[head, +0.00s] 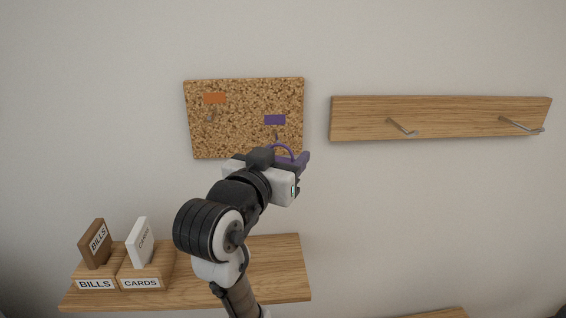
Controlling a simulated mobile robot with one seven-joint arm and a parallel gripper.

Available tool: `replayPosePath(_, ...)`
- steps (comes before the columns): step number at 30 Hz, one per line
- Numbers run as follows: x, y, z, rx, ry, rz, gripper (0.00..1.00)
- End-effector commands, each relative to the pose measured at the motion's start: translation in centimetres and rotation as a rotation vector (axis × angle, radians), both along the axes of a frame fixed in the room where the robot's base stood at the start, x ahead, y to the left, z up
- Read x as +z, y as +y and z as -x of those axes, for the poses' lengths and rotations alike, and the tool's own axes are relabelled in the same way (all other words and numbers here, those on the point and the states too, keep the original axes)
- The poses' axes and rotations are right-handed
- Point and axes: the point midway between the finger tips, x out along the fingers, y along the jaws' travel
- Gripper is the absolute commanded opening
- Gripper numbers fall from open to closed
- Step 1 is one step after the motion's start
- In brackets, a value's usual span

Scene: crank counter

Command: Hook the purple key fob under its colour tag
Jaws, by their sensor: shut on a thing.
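The purple key fob (304,158) is held in my gripper (298,165), in front of the lower right corner of the cork board (205,145). Its purple loop (284,148) arches up to the left of the body. The purple tag (275,120) is on the board, with a small hook (276,136) just below it. The loop is just below this hook in the picture; I cannot tell whether they touch. My gripper's fingers are mostly hidden behind its own body. An orange tag (215,98) sits at the board's upper left, with another hook (212,117) under it.
A wooden rail (360,118) with two metal pegs (402,127) is on the wall to the right. Below is a wooden shelf (278,265) with BILLS (95,283) and CARDS (141,283) holders at its left.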

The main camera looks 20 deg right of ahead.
Motion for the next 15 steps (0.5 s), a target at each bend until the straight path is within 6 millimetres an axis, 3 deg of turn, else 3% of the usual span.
replayPosePath(15, -0.3, -0.9, -3.0, 0.0, 0.0, 0.0, 0.32)
